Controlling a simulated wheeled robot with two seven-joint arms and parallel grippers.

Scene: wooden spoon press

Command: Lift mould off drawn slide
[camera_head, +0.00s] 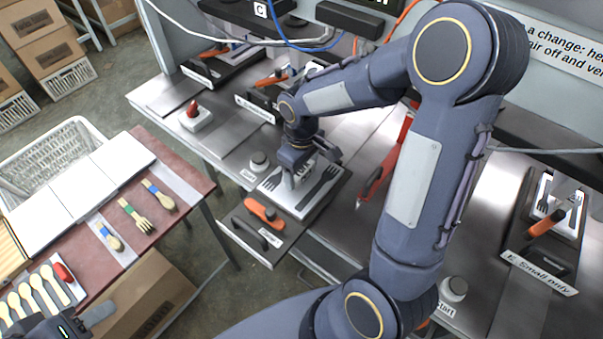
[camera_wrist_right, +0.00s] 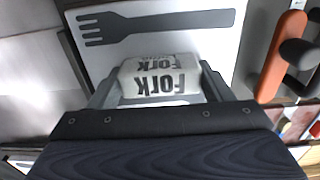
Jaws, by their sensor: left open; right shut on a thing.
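The mould (camera_head: 319,187) is a pale plate with a dark fork shape, and it lies on the drawn-out dark slide (camera_head: 283,246) at the bench's front edge. In the right wrist view the plate (camera_wrist_right: 222,48) shows close up, with a white block marked FORK (camera_wrist_right: 160,77) on it. My right gripper (camera_head: 291,179) is above the plate, its fingers (camera_wrist_right: 160,90) shut on that block from both sides. I cannot tell any gap between plate and slide. My left gripper (camera_head: 82,322) is open at the bottom left, partly cut off by the frame.
Another press slide (camera_head: 552,231) is at the right. Wooden cutlery (camera_head: 135,216) lies on the red table (camera_head: 168,231) beside white boards.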

